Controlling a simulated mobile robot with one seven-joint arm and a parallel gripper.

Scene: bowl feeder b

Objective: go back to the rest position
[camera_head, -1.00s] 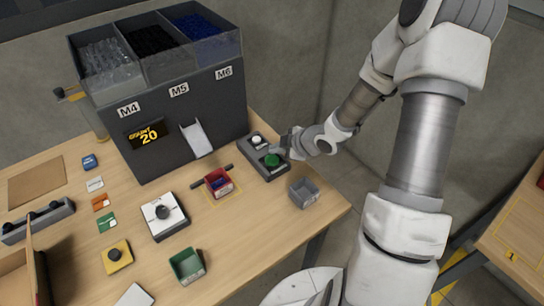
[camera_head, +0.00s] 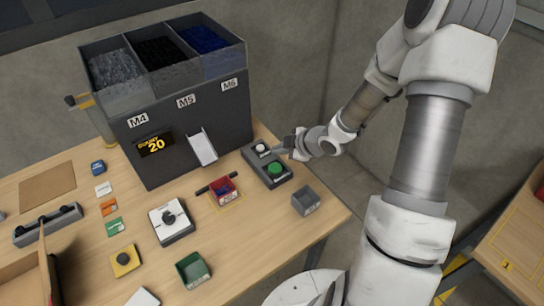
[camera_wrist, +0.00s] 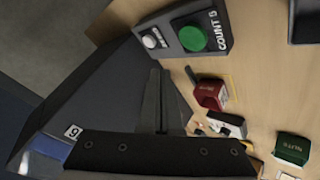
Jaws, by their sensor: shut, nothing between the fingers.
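My gripper (camera_head: 279,150) is shut and empty. In the head view its tip appears beside the white button (camera_head: 262,148) of the dark button box (camera_head: 258,162), with the green button (camera_head: 275,168) just below. I cannot tell its exact height over the box. In the wrist view my closed fingers (camera_wrist: 158,82) point toward the box, apart from the green button (camera_wrist: 192,39) and the white button (camera_wrist: 150,41).
The feeder (camera_head: 180,118) with three bins, marked M4, M5 and M6, stands left of my gripper; its display reads 20. A red bin (camera_head: 223,190), grey bin (camera_head: 306,201) and green bin (camera_head: 193,271) stand on the table. A selector box (camera_head: 172,221) sits between.

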